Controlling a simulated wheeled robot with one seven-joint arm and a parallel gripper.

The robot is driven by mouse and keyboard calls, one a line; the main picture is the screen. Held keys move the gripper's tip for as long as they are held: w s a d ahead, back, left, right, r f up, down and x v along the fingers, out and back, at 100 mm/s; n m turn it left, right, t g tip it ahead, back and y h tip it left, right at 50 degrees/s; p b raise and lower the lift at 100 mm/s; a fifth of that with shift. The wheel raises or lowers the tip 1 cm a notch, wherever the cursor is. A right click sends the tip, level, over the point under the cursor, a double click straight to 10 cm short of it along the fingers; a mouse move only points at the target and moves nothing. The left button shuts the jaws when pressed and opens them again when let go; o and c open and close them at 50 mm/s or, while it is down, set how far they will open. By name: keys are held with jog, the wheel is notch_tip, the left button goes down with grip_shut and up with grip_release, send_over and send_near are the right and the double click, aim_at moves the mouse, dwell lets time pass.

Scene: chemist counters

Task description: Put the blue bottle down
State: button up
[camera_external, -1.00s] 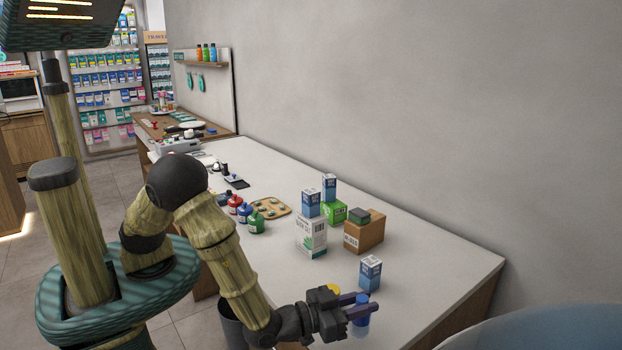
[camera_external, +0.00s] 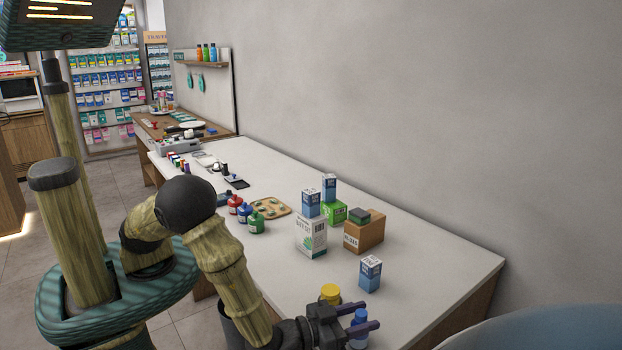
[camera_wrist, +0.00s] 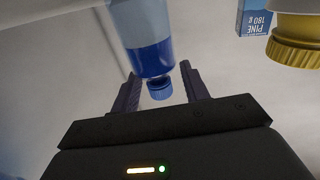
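The blue bottle (camera_external: 358,328) stands upright on the white counter near its front edge. In the wrist view, which is upside down, the bottle (camera_wrist: 150,52) shows a light blue upper band, a dark blue band and a small blue cap. My gripper (camera_external: 362,320) is around the bottle at its upper part. Its two fingers (camera_wrist: 160,92) are spread, with a gap showing on each side of the cap.
A yellow-lidded jar (camera_external: 330,293) stands close beside the gripper. A blue and white box (camera_external: 370,273) is just behind. Further back are a white box (camera_external: 311,236), a brown carton (camera_external: 364,234) and small bottles (camera_external: 245,213). The counter right of the blue box is clear.

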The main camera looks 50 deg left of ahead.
dwell(0.3)
jog(key=shift+s+f, duration=0.1)
jog(key=shift+s, duration=0.3)
jog(key=b+v, duration=0.2)
jog(key=v, duration=1.4)
jog(key=shift+s+b, duration=0.35)
jog(key=shift+b, duration=0.05)
jog(key=shift+o, duration=0.3)
jog(key=shift+f, duration=0.1)
jog(key=w+a+n+g+h+p, duration=0.2)
jog(key=n+p, duration=0.3)
jog(key=n, duration=0.4)
jog(key=w+a+r+n+g+h+p, duration=0.1)
jog(key=w+a+n+g+h+p, duration=0.1)
jog(key=n, duration=0.8)
jog(key=w+a+r+n+g+h+p, duration=0.1)
jog(key=a+n+h+p, duration=0.3)
jog(key=n+p, duration=0.4)
jog(key=shift+w+a+n+g+h, duration=0.3)
jog(key=shift+w+n+g+h, duration=0.2)
jog(key=shift+w+n+g, duration=0.3)
